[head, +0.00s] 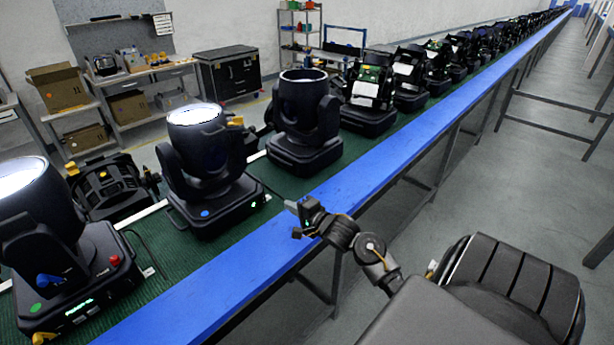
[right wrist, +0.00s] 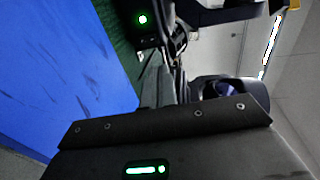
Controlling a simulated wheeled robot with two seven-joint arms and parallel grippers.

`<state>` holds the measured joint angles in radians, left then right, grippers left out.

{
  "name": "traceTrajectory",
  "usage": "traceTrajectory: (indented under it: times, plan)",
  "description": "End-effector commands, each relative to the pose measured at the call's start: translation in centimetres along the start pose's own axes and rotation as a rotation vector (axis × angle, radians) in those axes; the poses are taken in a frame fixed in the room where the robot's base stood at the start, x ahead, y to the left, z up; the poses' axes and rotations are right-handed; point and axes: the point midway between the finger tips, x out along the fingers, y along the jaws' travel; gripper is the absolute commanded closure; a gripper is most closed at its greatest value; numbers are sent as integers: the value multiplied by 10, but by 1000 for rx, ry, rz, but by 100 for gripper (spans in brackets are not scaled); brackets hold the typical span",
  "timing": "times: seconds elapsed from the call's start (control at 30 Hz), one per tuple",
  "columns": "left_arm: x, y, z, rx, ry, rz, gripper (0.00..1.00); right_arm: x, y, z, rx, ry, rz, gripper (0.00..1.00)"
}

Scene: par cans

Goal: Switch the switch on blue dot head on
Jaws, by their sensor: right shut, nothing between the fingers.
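The blue dot head is a black moving-head lamp (head: 198,150) with a bright white lens. Its blue dot (head: 205,213) is on the front of its base, which stands on the green belt. A small green light (head: 253,205) glows at the base's right end; I cannot make out the switch itself. My right gripper (head: 300,212) is shut and empty, over the blue rail, to the right of that base and apart from it. In the right wrist view a green light (right wrist: 142,19) shows on a black housing at the top. My left gripper is not in view.
A green dot head (head: 75,255) with a lit lens and red button stands at left. An unlit head (head: 303,120) stands behind the blue dot one, with several more along the belt. The blue rail (head: 235,275) edges the belt. Grey floor lies right.

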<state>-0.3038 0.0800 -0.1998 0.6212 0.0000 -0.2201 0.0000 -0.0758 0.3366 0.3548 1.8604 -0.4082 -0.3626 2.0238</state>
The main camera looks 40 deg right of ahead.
Motion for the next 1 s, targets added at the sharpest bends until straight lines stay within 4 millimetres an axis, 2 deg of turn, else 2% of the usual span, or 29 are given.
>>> traceTrajectory:
  times: [0.03, 0.2, 0.4, 0.67, 1.0]
  plan:
    - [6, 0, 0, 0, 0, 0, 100, -9, 0, 3, -4, -6, -1, 100]
    - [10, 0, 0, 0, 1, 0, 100, -36, -10, 6, -4, -12, -1, 100]
    - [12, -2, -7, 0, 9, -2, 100, -56, -16, 5, -2, -11, 0, 100]
    - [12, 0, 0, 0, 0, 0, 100, -62, -18, 3, 0, -9, 0, 100]
    - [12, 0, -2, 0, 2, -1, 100, -62, -18, 3, 0, -8, 0, 100]
